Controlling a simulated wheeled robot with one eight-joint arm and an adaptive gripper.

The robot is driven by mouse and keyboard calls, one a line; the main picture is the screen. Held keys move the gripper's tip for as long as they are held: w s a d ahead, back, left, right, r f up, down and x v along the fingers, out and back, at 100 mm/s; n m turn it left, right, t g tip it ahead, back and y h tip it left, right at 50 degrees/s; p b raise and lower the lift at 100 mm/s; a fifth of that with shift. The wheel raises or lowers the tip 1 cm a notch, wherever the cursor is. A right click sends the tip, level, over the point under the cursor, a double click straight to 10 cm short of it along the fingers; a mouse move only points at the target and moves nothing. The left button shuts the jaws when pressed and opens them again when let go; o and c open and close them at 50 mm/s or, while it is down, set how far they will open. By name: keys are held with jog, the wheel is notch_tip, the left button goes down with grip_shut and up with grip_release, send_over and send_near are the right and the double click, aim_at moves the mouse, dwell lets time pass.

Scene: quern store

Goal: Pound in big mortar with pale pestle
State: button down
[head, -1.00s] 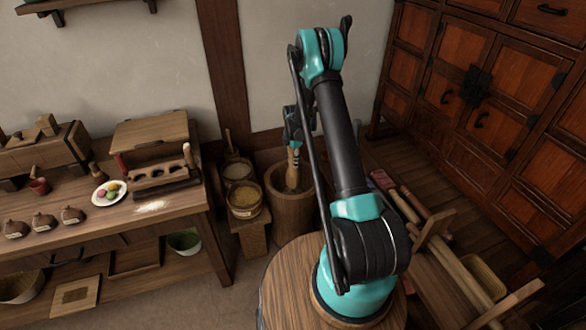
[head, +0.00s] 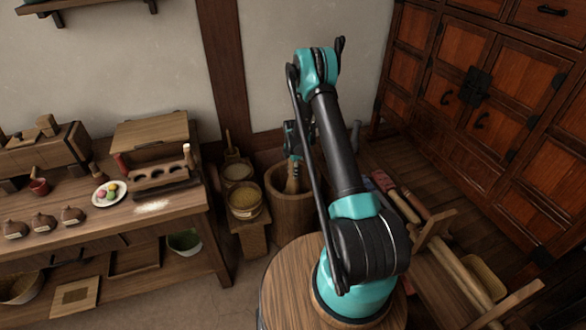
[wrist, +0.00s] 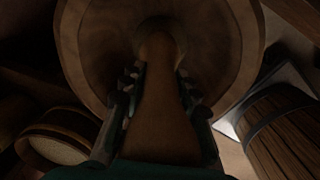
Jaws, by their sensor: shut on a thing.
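The big mortar (head: 290,213) is a tall wooden tub on the floor by the wall, left of my arm. The pale pestle (head: 293,178) stands roughly upright in its opening, and its lower end is hidden inside. My gripper (head: 293,153) is above the mortar, partly hidden by my own arm, and is shut on the pestle. In the wrist view my gripper (wrist: 158,88) has a finger on each side of the pestle (wrist: 160,115). The far end reaches into the dark hollow of the mortar (wrist: 90,45). Whether it touches the bottom cannot be seen.
Two grain tubs, one in front (head: 245,212) and one behind (head: 237,171), stand close left of the mortar. A workbench (head: 185,212) with a plate of sweets (head: 98,201) is further left. A wooden rack (head: 440,270) with rollers lies at right, before a cabinet (head: 490,130).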

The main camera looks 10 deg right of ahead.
jog(key=shift+f, duration=0.35)
notch_tip(320, 180, up, 8)
jog(key=shift+r, duration=0.1)
dwell(0.3)
notch_tip(320, 180, down, 8)
jog(key=shift+r, duration=0.25)
jog(key=shift+f, duration=0.3)
dwell(0.4)
notch_tip(320, 180, up, 8)
dwell(0.4)
